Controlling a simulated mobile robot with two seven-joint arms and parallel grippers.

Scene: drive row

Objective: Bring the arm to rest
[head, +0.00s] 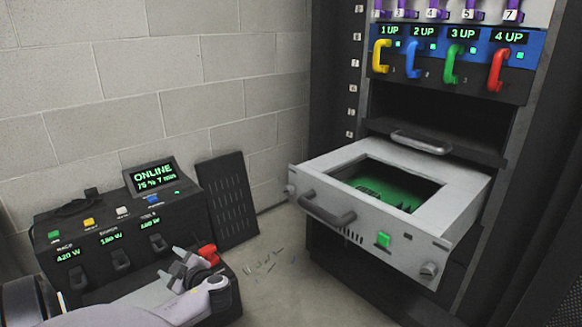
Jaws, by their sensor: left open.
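My left gripper (178,268) is at the lower middle-left of the head view, at the end of my grey arm coming in from the left. Its jaws are open, and I see nothing held between them. It is in front of the right part of the black power unit (95,245), near a red part (208,252); I cannot tell whether they touch. My right gripper is not in view.
A grey drawer (460,205) is pulled out of the black rack, with a green board (385,187) inside. Coloured handles, such as the red one (498,70), line the rack above. A dark perforated panel (228,200) leans on the block wall. Small loose bits (268,264) lie on the floor.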

